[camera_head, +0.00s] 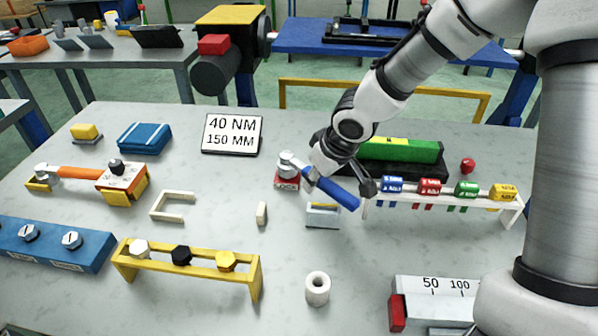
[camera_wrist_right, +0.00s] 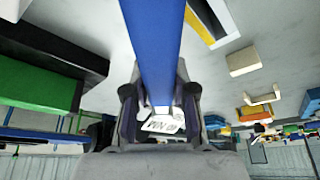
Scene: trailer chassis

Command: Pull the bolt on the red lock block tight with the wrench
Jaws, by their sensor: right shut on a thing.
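The red lock block (camera_head: 287,184) sits on the table near the middle, right of the sign. A silver wrench head (camera_head: 289,163) is over its top; the bolt is hidden beneath, and how the head seats on it cannot be told. The wrench's blue handle (camera_head: 338,194) points right and toward the front. My right gripper (camera_head: 345,178) is shut on this handle, just right of the block. In the right wrist view the blue handle (camera_wrist_right: 152,45) runs between the two fingers (camera_wrist_right: 158,105). My left gripper is not in view.
A white rack (camera_head: 440,208) with coloured tags is close on the right, a green-black box (camera_head: 400,150) behind. A sign (camera_head: 232,134) reads 40 NM, 150 MM.

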